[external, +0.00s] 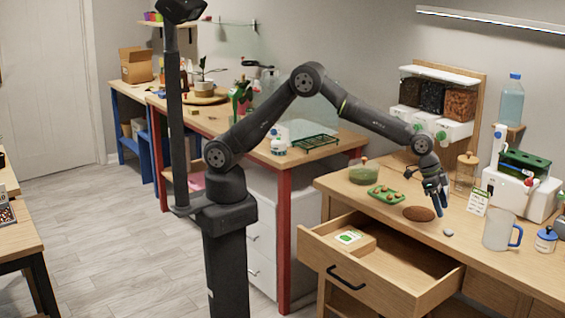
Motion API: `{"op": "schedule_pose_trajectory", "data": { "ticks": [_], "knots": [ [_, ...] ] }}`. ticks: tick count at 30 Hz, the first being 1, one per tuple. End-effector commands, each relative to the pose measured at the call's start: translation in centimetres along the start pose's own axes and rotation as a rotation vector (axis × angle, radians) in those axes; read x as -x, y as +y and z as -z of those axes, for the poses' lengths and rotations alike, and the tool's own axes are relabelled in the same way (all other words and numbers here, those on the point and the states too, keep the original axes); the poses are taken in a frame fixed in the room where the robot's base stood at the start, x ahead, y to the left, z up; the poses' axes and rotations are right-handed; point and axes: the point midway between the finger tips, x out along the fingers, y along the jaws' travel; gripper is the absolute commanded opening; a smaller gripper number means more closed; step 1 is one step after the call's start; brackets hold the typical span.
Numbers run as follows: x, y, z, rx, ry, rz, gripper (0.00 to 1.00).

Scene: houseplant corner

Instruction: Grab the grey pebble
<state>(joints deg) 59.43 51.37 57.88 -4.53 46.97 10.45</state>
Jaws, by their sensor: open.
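The grey pebble (448,233) is a small, pale lump on the wooden counter, near its front edge and left of the clear jug. My gripper (441,203) points down just above and slightly left of the pebble, apart from it. Its jaws are open and nothing shows between them. Its fingertips are small in this view, so their exact height above the counter is hard to tell.
A brown oval object (419,214) lies close left of the gripper. A clear jug with a blue handle (501,230) stands to the right. A green tray (386,195) sits further left. An open drawer (380,268) juts out below the counter (470,255).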

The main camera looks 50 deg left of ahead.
Motion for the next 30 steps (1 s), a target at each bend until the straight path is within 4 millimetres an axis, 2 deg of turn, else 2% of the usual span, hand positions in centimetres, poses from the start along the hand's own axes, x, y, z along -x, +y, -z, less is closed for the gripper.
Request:
{"op": "schedule_pose_trajectory", "data": {
  "ticks": [3, 10, 19, 28, 29, 30],
  "knots": [
    [-1.4, 0.0, 0.0, 0.0, 0.0, 0.0, 0.53],
    [-2.9, 0.2, 0.1, -0.001, -0.001, 0.0, 0.53],
    [-6.7, 0.5, 0.3, 0.0, 0.001, 0.001, 0.53],
    [-7.2, 0.5, 0.3, 0.0, 0.002, 0.001, 0.53],
    [-7.2, 0.5, 0.3, 0.0, 0.002, 0.001, 0.51],
    [-7.2, 0.5, 0.3, 0.0, 0.002, 0.001, 0.43]
  ]
}}
